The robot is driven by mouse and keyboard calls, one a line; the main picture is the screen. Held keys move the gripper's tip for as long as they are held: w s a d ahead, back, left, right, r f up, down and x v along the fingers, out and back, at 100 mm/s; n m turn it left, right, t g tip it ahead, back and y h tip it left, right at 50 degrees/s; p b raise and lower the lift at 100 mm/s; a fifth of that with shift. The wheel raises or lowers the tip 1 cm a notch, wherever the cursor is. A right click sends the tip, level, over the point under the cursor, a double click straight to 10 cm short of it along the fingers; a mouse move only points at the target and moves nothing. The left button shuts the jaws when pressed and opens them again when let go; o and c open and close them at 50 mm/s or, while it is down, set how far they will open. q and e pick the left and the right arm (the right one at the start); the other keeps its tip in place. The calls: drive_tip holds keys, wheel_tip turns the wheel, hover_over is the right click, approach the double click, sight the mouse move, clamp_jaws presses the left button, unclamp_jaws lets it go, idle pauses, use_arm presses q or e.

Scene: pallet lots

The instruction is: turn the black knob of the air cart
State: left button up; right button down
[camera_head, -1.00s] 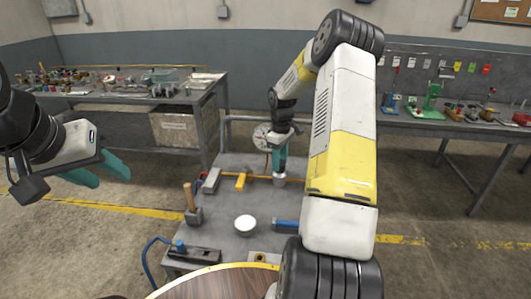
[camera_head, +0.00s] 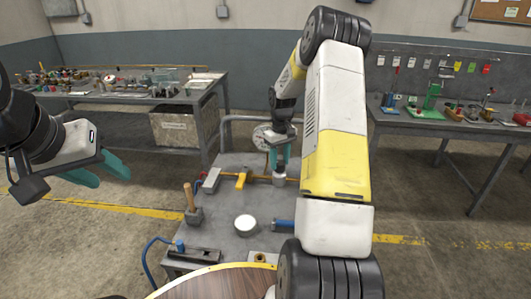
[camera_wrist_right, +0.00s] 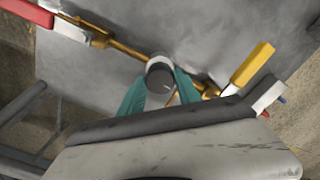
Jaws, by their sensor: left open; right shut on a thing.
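The black knob (camera_wrist_right: 160,74) shows in the right wrist view as a dark, round-topped cylinder with a pale side and a small light mark, set on a brass pipe line. My right gripper (camera_wrist_right: 159,88) has its teal fingers shut on it, one on each side. In the head view the right gripper (camera_head: 279,167) points down over the knob (camera_head: 279,180) on the air cart (camera_head: 225,210); only the knob's lower part shows there. My left gripper (camera_head: 103,172) is open and empty, off to the left above the floor.
The cart carries a yellow handle (camera_head: 240,181), a red handle (camera_wrist_right: 30,10), a gauge (camera_head: 262,136), a wooden-handled hammer (camera_head: 190,200), a white round piece (camera_head: 245,223) and a blue-ended part (camera_head: 283,224). Benches stand left (camera_head: 130,97) and right (camera_head: 410,118).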

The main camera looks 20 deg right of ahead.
sight(280, 162)
drive_tip(key=shift+m, duration=0.6)
drive_tip(key=shift+r, duration=0.1)
drive_tip(key=c, duration=0.9)
unclamp_jaws()
drive_tip(key=shift+o, duration=0.2)
wheel_tip(280, 162, up, 8)
drive_tip(key=shift+f, duration=0.15)
